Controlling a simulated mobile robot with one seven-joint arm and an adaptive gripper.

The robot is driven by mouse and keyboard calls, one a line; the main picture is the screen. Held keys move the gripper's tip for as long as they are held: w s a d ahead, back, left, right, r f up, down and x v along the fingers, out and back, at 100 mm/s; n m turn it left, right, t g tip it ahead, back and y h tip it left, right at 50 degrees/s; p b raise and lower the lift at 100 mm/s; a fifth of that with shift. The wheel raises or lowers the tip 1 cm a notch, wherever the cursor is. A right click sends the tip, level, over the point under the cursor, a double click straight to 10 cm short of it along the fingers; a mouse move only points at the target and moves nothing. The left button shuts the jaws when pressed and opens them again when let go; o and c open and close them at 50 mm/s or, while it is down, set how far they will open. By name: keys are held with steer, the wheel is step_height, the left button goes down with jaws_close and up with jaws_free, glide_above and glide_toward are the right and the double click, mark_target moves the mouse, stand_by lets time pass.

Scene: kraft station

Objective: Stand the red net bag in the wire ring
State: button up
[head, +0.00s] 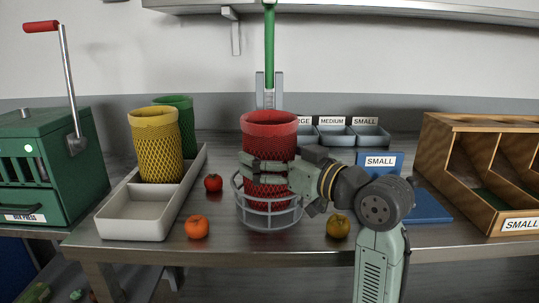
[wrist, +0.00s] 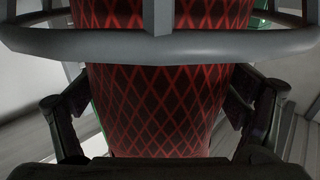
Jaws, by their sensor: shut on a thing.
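The red net bag (head: 270,133) stands upright in the middle of the table, its lower part inside the grey wire ring (head: 269,220). My gripper (head: 264,171) is shut on the red net bag at about mid-height, above the lower hoops of the ring. In the wrist view the red mesh of the bag (wrist: 165,100) fills the middle, with a finger on each side. A grey hoop of the wire ring (wrist: 160,45) crosses in front of the bag there. Whether the bag's bottom rests on the ring's base is hard to tell.
A grey two-part tray (head: 133,213) at left holds a yellow net bag (head: 155,140) and a green one (head: 180,115). A tomato (head: 213,183), an orange (head: 197,227) and a yellowish fruit (head: 338,226) lie near the ring. A wooden divided box (head: 484,170) stands right.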

steer(key=shift+f, duration=0.1)
steer(key=shift+f+b, duration=0.25)
steer(key=shift+b, duration=0.05)
steer(key=o, duration=0.9)
steer(key=shift+r+p, duration=0.3)
steer(key=shift+r, duration=0.05)
steer(key=b+v, duration=0.2)
steer(key=v, duration=1)
